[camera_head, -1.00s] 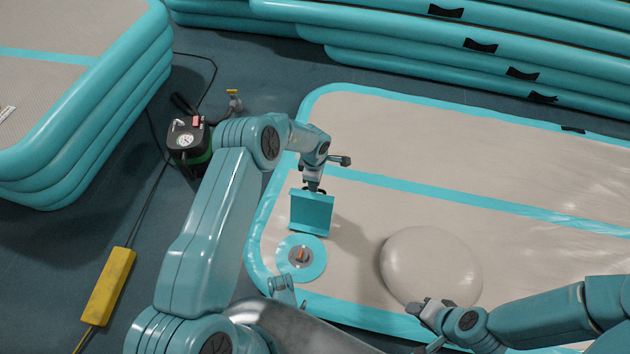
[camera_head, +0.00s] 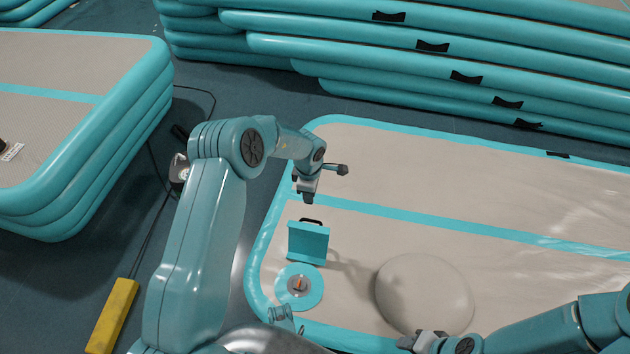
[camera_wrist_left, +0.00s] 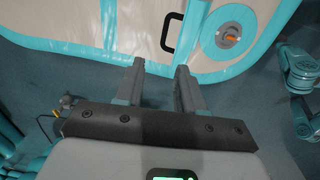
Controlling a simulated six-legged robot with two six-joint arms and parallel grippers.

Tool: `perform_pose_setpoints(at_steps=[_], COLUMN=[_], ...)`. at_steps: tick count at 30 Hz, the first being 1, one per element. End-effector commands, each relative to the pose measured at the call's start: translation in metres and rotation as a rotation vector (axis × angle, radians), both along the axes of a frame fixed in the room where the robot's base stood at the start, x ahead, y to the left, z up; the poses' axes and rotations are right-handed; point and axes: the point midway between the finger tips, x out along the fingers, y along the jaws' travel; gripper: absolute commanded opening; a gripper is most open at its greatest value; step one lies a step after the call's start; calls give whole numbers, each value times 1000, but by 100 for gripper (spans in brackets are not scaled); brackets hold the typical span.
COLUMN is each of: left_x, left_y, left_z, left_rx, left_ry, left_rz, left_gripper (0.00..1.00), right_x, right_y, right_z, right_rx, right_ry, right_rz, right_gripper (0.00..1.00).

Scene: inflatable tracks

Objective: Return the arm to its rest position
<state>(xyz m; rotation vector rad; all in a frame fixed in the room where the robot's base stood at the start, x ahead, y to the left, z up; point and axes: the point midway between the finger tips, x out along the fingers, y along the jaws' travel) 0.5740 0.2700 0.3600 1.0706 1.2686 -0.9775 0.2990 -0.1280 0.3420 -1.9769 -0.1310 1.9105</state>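My left gripper (camera_head: 307,196) hangs just above and apart from a teal box-like piece (camera_head: 308,241) with a black handle on top. In the left wrist view the two fingers (camera_wrist_left: 160,66) are spread with nothing between them, and the black handle (camera_wrist_left: 170,32) lies beyond their tips. The piece stands on the grey mat (camera_head: 450,190) near its left edge. My right gripper (camera_head: 422,341) is low in the head view, near the mat's front edge; its finger opening is not clear.
A round teal-rimmed disc (camera_head: 314,287) lies in front of the teal piece. A pale dome (camera_head: 424,292) sits to its right. Stacked inflatable tracks stand behind (camera_head: 420,60) and at left (camera_head: 90,130). A yellow block (camera_head: 112,316) lies on the floor.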

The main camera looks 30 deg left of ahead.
Motion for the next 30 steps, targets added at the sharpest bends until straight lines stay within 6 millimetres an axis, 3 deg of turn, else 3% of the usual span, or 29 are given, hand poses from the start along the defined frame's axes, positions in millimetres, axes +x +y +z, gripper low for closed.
perform_pose_setpoints(at_steps=[8, 11, 15, 20, 26, 30], left_x=[3, -23, -65, -100, -138, -173], left_y=[2, 1, 13, 16, -12, -48], left_z=[5, -1, -15, -25, -33, -35], left_rx=[2, 29, 164, 280, 299, 226], left_ry=[-11, 42, 100, 102, 22, -64], left_rz=[3, -67, -345, -667, -1048, -1294], left_gripper=[38, 38, 38, 38, 38, 38], right_x=[0, 0, 0, 0, 0, 0], right_y=[0, 0, 0, 0, 0, 0], right_z=[0, 0, 0, 0, 0, 0], right_rx=[0, 0, 0, 0, 0, 0], right_ry=[0, 0, 0, 0, 0, 0], right_rz=[0, 0, 0, 0, 0, 0], right_gripper=[43, 43, 43, 43, 43, 43])
